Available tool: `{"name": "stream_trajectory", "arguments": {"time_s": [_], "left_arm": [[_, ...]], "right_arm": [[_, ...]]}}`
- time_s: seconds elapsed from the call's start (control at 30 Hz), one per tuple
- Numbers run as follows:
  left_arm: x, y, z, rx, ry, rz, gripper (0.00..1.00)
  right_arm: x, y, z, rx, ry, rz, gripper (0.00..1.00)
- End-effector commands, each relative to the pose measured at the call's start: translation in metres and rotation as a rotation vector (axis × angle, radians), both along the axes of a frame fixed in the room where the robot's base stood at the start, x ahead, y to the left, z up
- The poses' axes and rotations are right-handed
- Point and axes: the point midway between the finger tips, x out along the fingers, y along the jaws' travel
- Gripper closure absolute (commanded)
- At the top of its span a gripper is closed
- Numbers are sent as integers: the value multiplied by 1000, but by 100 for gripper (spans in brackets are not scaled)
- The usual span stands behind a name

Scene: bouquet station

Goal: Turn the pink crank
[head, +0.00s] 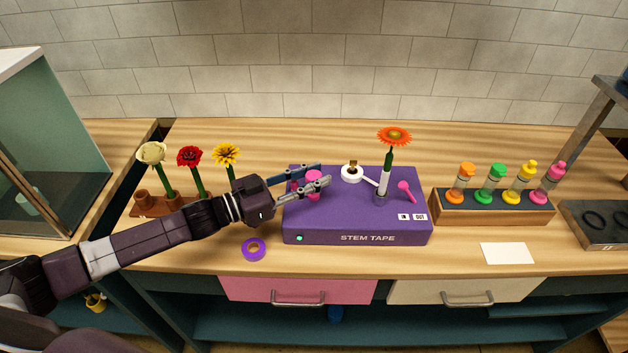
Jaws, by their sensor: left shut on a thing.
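The purple stem tape machine (365,225) stands on the wooden counter. The pink crank (314,178) is at the left of its top, partly hidden by my left gripper (322,182). My left gripper comes in from the left, its two fingers on either side of the crank's pink part and shut on it. An orange flower (394,136) stands upright in a holder on the machine, with white wrap on its lower stem. A white tape roll (352,173) sits behind, with a strip running to the stem. My right gripper is not in view.
A pink lever (405,189) is on the machine's right. A purple tape ring (254,249) lies in front left. Cream, red and yellow flowers stand in a brown rack (150,207) at left. A bottle rack (495,212) and white card (507,253) are at right.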

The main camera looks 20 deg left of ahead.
Motion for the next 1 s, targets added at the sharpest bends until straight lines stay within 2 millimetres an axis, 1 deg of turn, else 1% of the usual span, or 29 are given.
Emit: {"name": "stream_trajectory", "arguments": {"time_s": [0.03, 0.1, 0.43, 0.7, 1.0], "left_arm": [[3, 3, -1, 7, -7, -27, 98], [3, 2, 0, 5, -6, -70, 98], [2, 1, 1, 0, -4, -212, 98], [1, 0, 1, -2, -3, -255, 98], [1, 0, 2, -2, -4, -259, 98]], "right_arm": [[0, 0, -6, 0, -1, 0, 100], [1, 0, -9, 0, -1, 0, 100], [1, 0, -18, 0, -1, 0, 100], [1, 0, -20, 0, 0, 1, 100], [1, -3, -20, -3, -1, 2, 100]]}}
